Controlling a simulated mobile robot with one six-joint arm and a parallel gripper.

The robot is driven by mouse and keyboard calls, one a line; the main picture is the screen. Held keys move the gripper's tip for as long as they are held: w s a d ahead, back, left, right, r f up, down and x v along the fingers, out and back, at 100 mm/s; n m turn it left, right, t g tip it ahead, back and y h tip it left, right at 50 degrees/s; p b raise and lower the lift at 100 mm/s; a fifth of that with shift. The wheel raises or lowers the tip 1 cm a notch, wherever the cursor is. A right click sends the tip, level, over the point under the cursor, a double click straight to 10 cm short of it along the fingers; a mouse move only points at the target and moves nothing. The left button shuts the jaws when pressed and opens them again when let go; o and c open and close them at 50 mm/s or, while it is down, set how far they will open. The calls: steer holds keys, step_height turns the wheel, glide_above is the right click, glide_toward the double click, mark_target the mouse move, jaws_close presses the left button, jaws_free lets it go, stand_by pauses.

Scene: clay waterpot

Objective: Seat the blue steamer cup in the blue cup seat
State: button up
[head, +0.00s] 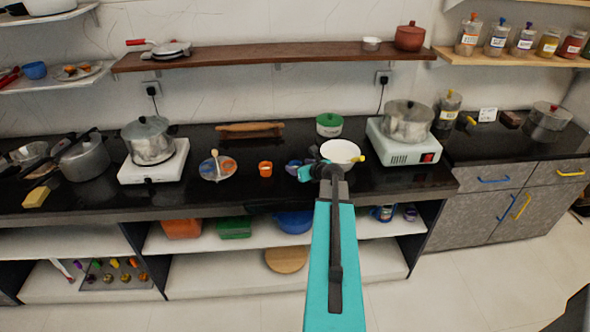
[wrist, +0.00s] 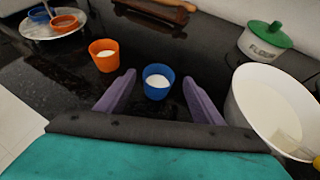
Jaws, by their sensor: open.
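The blue steamer cup (wrist: 157,84) stands upright on the black counter with white contents inside. My gripper (wrist: 158,84) is open, with one purple finger on each side of the cup and small gaps to both. In the head view my arm partly hides this spot. The blue cup seat (wrist: 40,15) appears as a blue ring on a round metal plate (wrist: 62,33) at the upper left of the wrist view. An orange seat (wrist: 65,22) is beside it. The plate also shows in the head view (head: 207,176), left of the gripper, with an upright handle.
An orange cup (wrist: 104,57) with white contents stands between the blue cup and the plate. A white bowl (wrist: 268,105) is close to the right finger. A green-lidded flour pot (wrist: 264,41) and a rolling pin (head: 249,128) are behind. Stoves with pots flank the counter.

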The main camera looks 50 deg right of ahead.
mark_target(293, 164)
steer(key=shift+p+x, duration=0.65)
steer(key=shift+x, duration=1.35)
steer(key=shift+a+f, duration=0.1)
steer(key=shift+a, duration=0.05)
steer(key=c, duration=1.1)
